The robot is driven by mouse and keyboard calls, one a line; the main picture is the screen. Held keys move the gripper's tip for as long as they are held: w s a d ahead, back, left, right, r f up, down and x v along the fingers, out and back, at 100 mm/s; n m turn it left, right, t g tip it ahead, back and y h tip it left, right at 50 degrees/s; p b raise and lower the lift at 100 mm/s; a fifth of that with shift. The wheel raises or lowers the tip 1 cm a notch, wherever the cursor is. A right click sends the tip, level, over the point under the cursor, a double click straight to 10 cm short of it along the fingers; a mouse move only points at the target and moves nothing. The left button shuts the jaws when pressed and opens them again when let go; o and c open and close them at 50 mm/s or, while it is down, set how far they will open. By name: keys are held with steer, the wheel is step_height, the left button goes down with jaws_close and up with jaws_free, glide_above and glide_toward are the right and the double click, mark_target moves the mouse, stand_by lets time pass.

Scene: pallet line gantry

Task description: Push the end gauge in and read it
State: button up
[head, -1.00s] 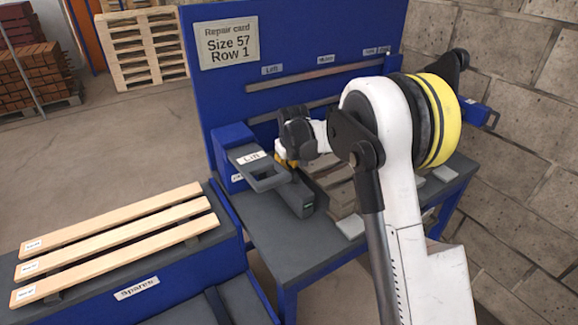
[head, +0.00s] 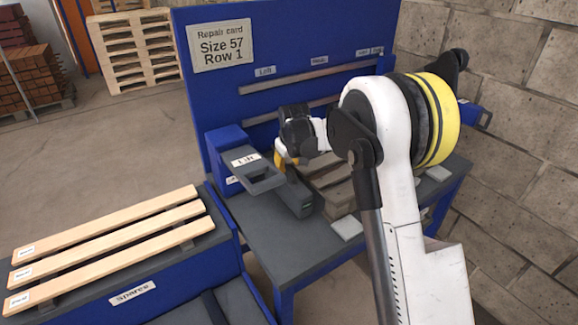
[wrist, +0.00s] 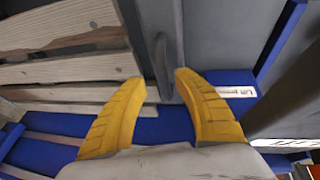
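The display is too small to read. My gripper (head: 284,161) is just above and behind the box, beside a grey plate labelled "Lift" (head: 262,180). In the wrist view my gripper's yellow fingers (wrist: 160,82) are spread apart. An upright dark handle (wrist: 162,58) on a grey face shows between the fingertips. I cannot tell whether either finger touches it.
Wooden pallet boards (wrist: 65,72) lie left of the fingers in the wrist view. A blue back panel (head: 215,95) carries a card reading "Size 57 Row 1" (head: 222,42). Three planks (head: 105,240) lie on the "Spares" stand at left. A block wall (head: 525,150) stands at right.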

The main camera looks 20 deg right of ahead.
steer(key=v, duration=1.1)
steer(key=s+r+m+t, duration=0.1)
steer(key=s+r, duration=0.3)
steer(key=s, duration=0.6)
steer(key=s+r+m, duration=0.1)
steer(key=s+r, duration=0.3)
steer(key=s, duration=0.7)
steer(key=s+f+m, duration=0.1)
steer(key=s+f, duration=0.2)
steer(key=s, duration=0.5)
steer(key=s+a+f+m+t, duration=0.1)
steer(key=s+f, duration=0.1)
steer(key=s, duration=0.5)
steer(key=shift+s+a+f+y, duration=0.15)
steer(key=shift+s+f+y, duration=0.15)
steer(key=shift+s+f, duration=0.1)
